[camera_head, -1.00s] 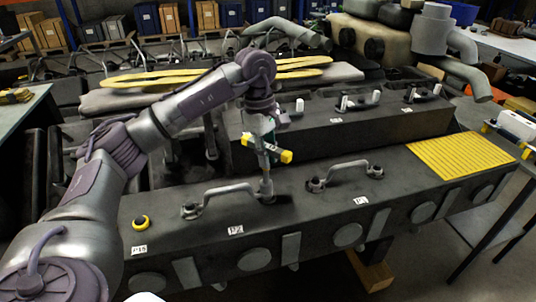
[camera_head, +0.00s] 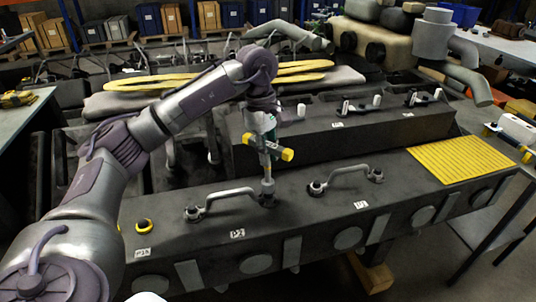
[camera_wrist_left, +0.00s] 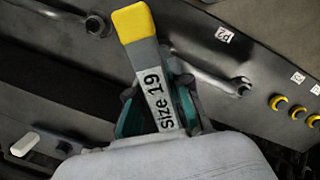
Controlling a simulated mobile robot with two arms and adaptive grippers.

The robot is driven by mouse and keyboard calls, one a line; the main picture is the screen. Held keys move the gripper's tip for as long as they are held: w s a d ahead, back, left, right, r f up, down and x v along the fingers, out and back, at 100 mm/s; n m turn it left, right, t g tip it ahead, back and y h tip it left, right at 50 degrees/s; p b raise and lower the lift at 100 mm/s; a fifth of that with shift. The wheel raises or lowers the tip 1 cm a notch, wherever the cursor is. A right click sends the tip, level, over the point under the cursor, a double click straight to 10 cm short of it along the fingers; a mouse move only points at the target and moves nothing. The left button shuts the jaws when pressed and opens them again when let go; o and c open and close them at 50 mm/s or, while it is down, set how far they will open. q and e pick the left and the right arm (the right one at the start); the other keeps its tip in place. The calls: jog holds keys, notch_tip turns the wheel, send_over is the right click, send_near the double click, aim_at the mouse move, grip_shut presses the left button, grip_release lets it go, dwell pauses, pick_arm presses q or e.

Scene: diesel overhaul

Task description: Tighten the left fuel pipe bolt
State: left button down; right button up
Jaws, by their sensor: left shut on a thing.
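My left gripper (camera_head: 267,132) is shut on a wrench (camera_head: 287,155) with yellow ends. In the left wrist view its grey handle, marked "Size 19", stands between the fingers (camera_wrist_left: 158,100). In the head view its shank hangs upright over the right-hand bolt (camera_head: 268,199) of the fuel pipe (camera_head: 230,192) labelled P2. The lower end looks to be at that bolt; I cannot tell whether it is seated. The left-hand bolt (camera_head: 193,213) of this pipe is uncovered and shows in the left wrist view (camera_wrist_left: 243,87). My right gripper is not in view.
A second fuel pipe (camera_head: 345,170), labelled P1, stands to the right on the dark engine block (camera_head: 300,225). A yellow ring (camera_head: 144,226) lies at its left end. A yellow ribbed mat (camera_head: 460,158) covers its right end. A raised block (camera_head: 340,128) with small fittings stands behind.

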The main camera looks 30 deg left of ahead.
pick_arm(q)
jog(key=shift+r+p, duration=0.4)
jog(key=shift+r, duration=0.45)
notch_tip(320, 180, up, 6)
jog(key=p, duration=0.4)
jog(key=shift+r+p, duration=0.1)
jog(key=shift+p, duration=0.2)
jog(key=s+d+b, duration=0.2)
jog(key=s+d, duration=0.1)
jog(key=s, duration=0.3)
jog(key=shift+d, duration=0.35)
